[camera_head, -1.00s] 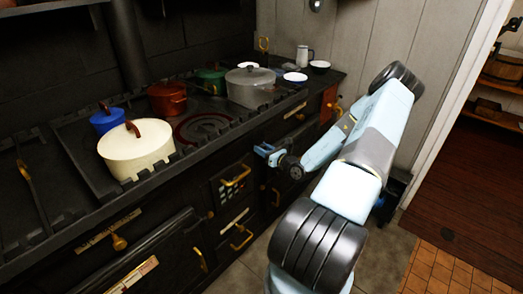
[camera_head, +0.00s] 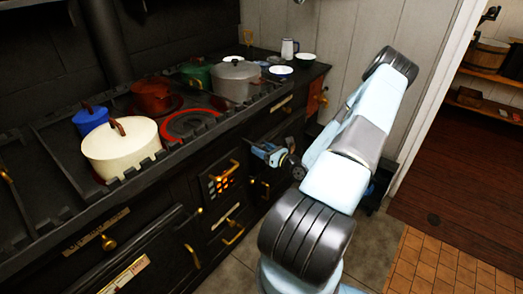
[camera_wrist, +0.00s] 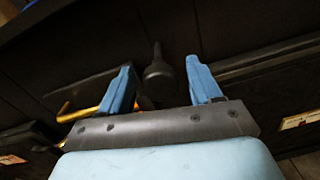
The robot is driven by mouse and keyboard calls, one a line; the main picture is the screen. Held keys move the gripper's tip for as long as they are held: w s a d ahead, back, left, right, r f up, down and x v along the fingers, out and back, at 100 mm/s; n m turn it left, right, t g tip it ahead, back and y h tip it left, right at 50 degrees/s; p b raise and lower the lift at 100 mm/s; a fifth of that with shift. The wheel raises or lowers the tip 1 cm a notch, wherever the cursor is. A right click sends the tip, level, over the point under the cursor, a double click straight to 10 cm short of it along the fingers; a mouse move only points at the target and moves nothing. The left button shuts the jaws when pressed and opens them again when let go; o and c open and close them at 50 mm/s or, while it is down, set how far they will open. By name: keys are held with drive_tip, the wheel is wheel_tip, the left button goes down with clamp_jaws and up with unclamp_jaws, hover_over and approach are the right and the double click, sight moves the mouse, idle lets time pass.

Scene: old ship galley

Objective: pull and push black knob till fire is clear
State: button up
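The black knob (camera_wrist: 158,74) shows in the wrist view as a dark stem with a round end, against the dark stove front. My gripper (camera_wrist: 160,62) is open, with one blue finger on each side of the knob and a visible gap to each. In the head view my gripper (camera_head: 266,152) is at the stove front, and the knob cannot be made out there. The fire (camera_head: 222,184) glows orange behind a small grated door, left of and below my gripper. A hotplate ring (camera_head: 190,123) on the stove top is red.
The stove top holds a cream pot (camera_head: 122,152), a blue pot (camera_head: 90,118), a red pot (camera_head: 157,94), a green pot (camera_head: 196,74) and a grey pot (camera_head: 236,80). Brass handles (camera_head: 233,234) stick out from the stove front. Tiled floor (camera_head: 440,268) lies at right.

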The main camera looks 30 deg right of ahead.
drive_tip(key=v, duration=1.3)
drive_tip(key=shift+s+d, duration=0.15)
drive_tip(key=shift+s, duration=0.25)
